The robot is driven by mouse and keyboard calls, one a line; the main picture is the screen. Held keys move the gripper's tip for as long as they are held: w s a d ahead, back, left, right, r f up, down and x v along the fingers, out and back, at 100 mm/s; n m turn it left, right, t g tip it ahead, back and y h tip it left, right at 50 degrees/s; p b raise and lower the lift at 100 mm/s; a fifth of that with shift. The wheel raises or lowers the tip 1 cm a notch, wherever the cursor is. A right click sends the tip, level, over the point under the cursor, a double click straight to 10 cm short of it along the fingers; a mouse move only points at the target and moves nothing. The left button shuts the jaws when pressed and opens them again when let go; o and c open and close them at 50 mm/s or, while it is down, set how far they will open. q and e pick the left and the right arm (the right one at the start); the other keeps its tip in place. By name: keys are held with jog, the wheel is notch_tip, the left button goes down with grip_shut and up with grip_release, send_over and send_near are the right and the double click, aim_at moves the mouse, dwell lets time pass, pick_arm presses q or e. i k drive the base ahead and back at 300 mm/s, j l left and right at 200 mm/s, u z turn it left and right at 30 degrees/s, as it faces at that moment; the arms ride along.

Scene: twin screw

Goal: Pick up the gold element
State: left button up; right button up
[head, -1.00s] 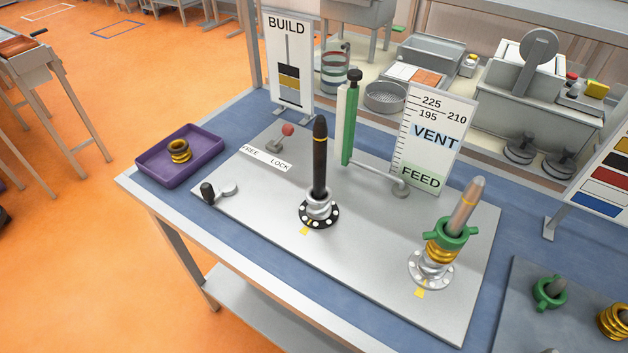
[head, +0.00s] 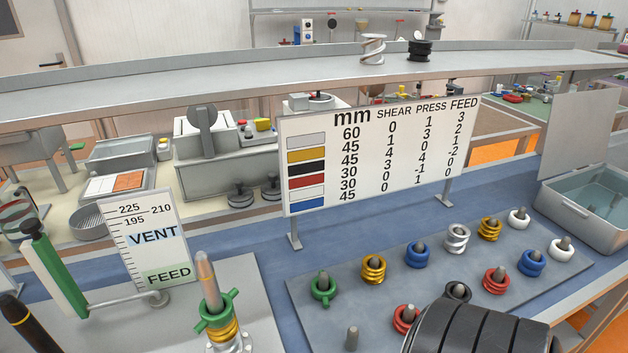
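Two gold elements sit on pegs of a grey rack plate (head: 322,327): one near the left (head: 373,270) beside a green element (head: 323,289), one in the far row (head: 490,229) between a silver and a white element. Another gold element (head: 222,329) is on the right shaft (head: 206,280), below a green winged piece (head: 216,312). A black ribbed part at the bottom right seems to be mine and covers the rack's near edge. I see no fingertips of either gripper.
A chart board (head: 380,155) stands behind the rack, and a VENT/FEED gauge board (head: 144,240) stands left. The rack also holds red, blue, white and black elements. A bin (head: 590,210) of water is at the right. Blue table surface (head: 400,215) is clear between chart and rack.

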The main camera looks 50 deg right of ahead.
aim_at(370, 276)
jog(key=z, duration=2.05)
jog(key=l+u, duration=0.2)
jog(key=l, duration=0.75)
jog(key=l+u, duration=0.2)
jog(key=l, duration=0.75)
